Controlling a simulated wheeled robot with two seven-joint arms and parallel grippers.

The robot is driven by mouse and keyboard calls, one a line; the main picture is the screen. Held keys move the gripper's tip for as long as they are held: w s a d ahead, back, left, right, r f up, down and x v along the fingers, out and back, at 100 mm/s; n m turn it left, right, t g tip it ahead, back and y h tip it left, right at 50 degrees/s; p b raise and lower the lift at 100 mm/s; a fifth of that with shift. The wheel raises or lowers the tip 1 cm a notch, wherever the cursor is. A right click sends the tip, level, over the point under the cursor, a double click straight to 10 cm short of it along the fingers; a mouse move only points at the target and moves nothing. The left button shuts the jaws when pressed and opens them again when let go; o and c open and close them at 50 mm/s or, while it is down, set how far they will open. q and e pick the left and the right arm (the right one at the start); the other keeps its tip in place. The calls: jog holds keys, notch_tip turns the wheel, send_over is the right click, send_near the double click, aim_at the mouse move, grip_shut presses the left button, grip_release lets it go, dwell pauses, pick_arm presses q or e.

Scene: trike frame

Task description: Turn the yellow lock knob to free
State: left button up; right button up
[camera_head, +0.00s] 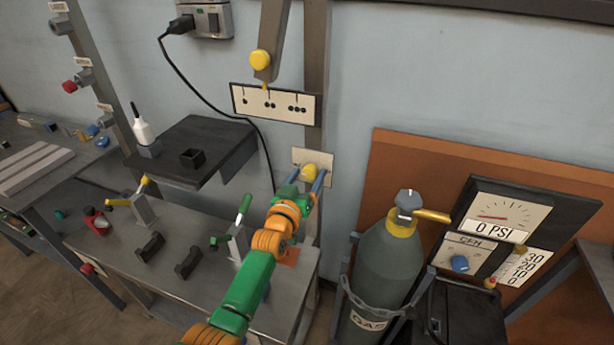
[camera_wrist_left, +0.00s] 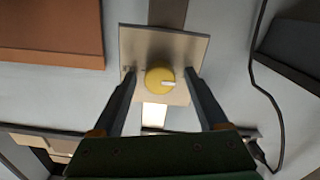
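The yellow lock knob (camera_head: 310,171) sits on a pale plate (camera_head: 327,157) fixed to the upright post. In the left wrist view the knob (camera_wrist_left: 159,80) is round with a white pointer mark toward the right, and its plate (camera_wrist_left: 190,49) is behind it. My left gripper (camera_head: 307,181) is open, with one finger on each side of the knob. The left wrist view shows the gripper (camera_wrist_left: 161,78) with visible gaps between the fingers and the knob. My right gripper is not in view.
A grey gas cylinder (camera_head: 385,265) stands right of my left arm, near a pressure gauge (camera_head: 503,217). A dark shelf (camera_head: 205,140) and a bench with clamps (camera_head: 185,235) lie to the left. A lever with a yellow knob (camera_head: 260,60) hangs above a marked plate (camera_head: 290,104).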

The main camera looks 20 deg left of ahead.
pick_arm(q)
jog(key=s+p, duration=0.1)
jog(key=s, duration=0.6)
jog(key=shift+a, duration=0.1)
